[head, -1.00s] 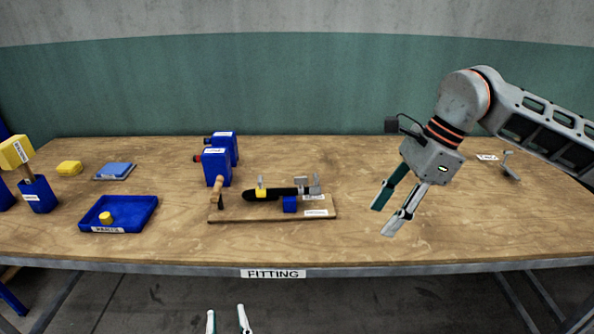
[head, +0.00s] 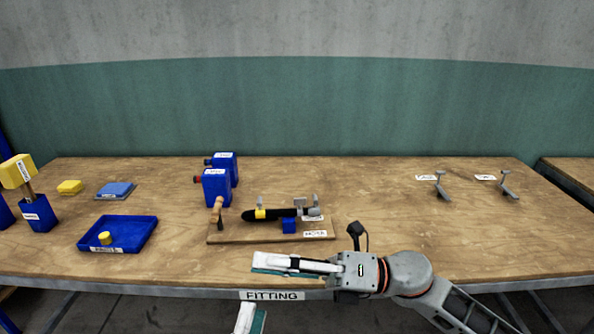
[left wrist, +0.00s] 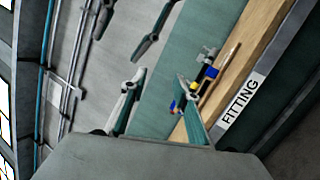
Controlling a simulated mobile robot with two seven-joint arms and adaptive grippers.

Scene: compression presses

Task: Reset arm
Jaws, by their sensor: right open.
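My right gripper (head: 255,264) reaches in from the lower right in the head view, low over the table's front edge, and points left. Its fingers are seen nearly edge-on, and nothing shows between them. My left gripper (head: 250,318) shows only partly at the bottom of the head view, in front of the table. In the left wrist view its two fingers (left wrist: 157,92) stand apart with nothing between them. The wooden fixture board (head: 230,236) lies behind my right gripper. It carries a black cylinder (head: 282,213) with a yellow band, metal uprights and a blue block (head: 289,226).
A blue tray (head: 145,232) with a yellow cap (head: 105,238) is at left. Two blue boxes (head: 215,188) stand behind the board. Two metal brackets (head: 440,187) (head: 506,187) stand at the right rear. The right middle of the table (head: 430,225) is clear.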

